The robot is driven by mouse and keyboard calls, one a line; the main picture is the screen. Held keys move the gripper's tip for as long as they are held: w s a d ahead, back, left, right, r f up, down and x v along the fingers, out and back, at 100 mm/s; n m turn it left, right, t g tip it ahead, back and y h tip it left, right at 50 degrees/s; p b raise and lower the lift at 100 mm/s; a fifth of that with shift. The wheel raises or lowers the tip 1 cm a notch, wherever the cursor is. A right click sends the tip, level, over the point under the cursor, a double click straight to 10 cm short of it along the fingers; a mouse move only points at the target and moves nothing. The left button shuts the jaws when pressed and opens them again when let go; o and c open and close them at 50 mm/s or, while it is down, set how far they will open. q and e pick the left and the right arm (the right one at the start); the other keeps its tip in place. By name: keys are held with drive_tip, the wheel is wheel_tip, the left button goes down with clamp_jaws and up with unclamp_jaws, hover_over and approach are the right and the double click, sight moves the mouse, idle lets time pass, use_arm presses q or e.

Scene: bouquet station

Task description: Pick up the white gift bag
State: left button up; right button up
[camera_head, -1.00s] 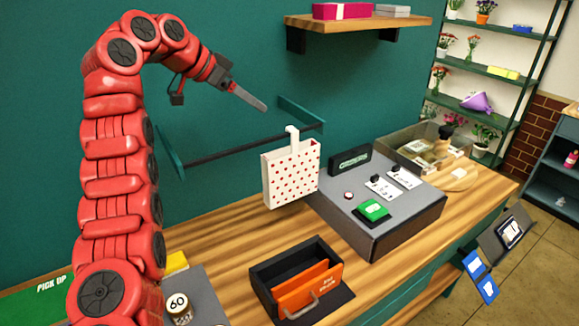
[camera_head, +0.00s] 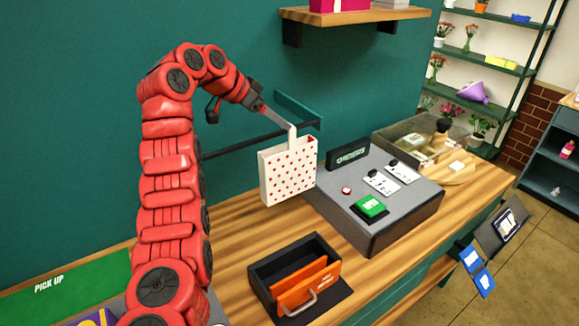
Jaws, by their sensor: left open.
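The gripper is open. My right gripper is not in view.
A grey console (camera_head: 375,212) with a green button stands right of the bag. A wooden shelf (camera_head: 355,18) juts out above. A green "PICK UP" mat (camera_head: 70,285) lies at the left.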

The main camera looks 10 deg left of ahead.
use_arm(q)
drive_tip(key=shift+w+d+f, duration=0.35)
drive_tip(key=shift+f, duration=0.15)
drive_tip(key=shift+w+d+f+p, duration=0.1)
drive_tip(key=shift+d+f+p, duration=0.15)
drive_tip(key=shift+p, duration=0.35)
drive_tip(key=p+x, duration=0.1)
drive_tip(key=x, duration=0.1)
drive_tip(key=p+x, duration=0.2)
drive_tip(key=shift+s+f, duration=0.15)
drive_tip(key=shift+s, duration=0.15)
drive_tip(key=shift+w+d+f, duration=0.1)
drive_tip(key=shift+f, duration=0.15)
clamp_jaws()
